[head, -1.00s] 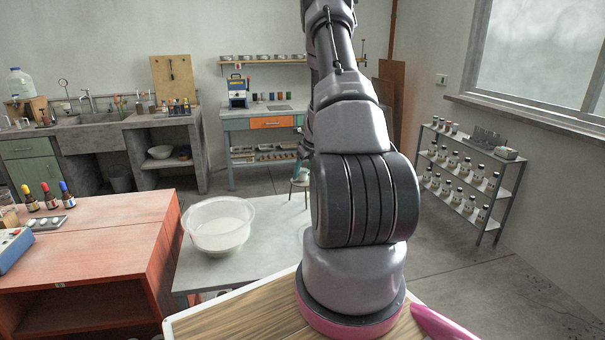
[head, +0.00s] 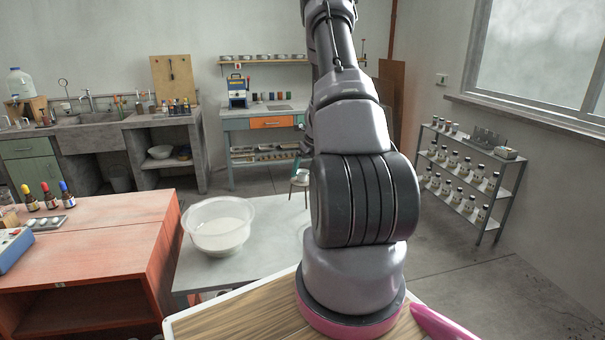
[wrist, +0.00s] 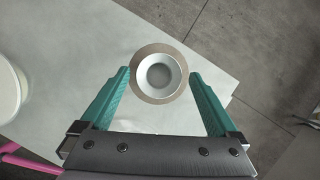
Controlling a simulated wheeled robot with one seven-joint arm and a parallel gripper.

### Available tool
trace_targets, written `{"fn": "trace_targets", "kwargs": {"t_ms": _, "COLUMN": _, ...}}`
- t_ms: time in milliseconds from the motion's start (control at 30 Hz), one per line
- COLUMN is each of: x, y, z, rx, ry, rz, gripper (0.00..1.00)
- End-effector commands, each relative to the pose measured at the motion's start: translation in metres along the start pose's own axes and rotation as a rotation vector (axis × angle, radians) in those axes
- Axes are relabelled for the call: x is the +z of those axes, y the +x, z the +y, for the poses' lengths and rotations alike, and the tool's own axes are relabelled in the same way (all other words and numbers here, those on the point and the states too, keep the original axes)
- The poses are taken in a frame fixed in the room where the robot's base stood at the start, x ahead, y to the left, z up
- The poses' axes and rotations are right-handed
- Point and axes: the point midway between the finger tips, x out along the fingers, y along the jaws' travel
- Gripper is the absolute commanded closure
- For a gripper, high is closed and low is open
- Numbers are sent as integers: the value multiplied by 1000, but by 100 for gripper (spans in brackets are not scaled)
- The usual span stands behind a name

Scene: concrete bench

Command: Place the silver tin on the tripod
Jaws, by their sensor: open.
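The silver tin (wrist: 159,76) stands upright on the round tan top of the tripod (wrist: 160,101), roughly centred, in the wrist view. In the head view the tin (head: 302,174) shows small on top of the tripod, just left of my arm. My gripper (wrist: 160,73) is open, with its teal fingers on either side of the tin in the wrist picture and a gap on both sides. The tin appears free of the fingers. In the head view the gripper is mostly hidden behind my arm.
The tripod stands near the far edge of a grey bench (head: 262,262). A translucent white bowl (head: 218,228) sits on the bench to the left. The red workbench (head: 100,245) stands further left, and a bottle shelf (head: 470,180) stands at the right.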

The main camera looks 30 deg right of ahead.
Motion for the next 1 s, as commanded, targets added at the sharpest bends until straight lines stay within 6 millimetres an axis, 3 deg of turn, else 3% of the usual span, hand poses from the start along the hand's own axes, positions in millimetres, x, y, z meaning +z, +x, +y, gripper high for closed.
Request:
{"fn": "trace_targets", "kwargs": {"t_ms": 300, "x": 1, "y": -69, "z": 1, "rx": -1, "ry": -3, "rz": -2, "gripper": 5}}
{"fn": "trace_targets", "kwargs": {"t_ms": 567, "x": 1, "y": -99, "z": 2, "rx": 2, "ry": -8, "rz": -2, "gripper": 5}}
{"fn": "trace_targets", "kwargs": {"t_ms": 667, "x": 9, "y": -116, "z": 13, "rx": 8, "ry": -71, "rz": -17, "gripper": 5}}
{"fn": "trace_targets", "kwargs": {"t_ms": 767, "x": 25, "y": -150, "z": 43, "rx": 23, "ry": -237, "rz": -51, "gripper": 5}}
{"fn": "trace_targets", "kwargs": {"t_ms": 900, "x": 43, "y": -218, "z": 107, "rx": 39, "ry": -609, "rz": -118, "gripper": 5}}
{"fn": "trace_targets", "kwargs": {"t_ms": 1000, "x": 43, "y": -267, "z": 154, "rx": 36, "ry": -899, "rz": -163, "gripper": 5}}
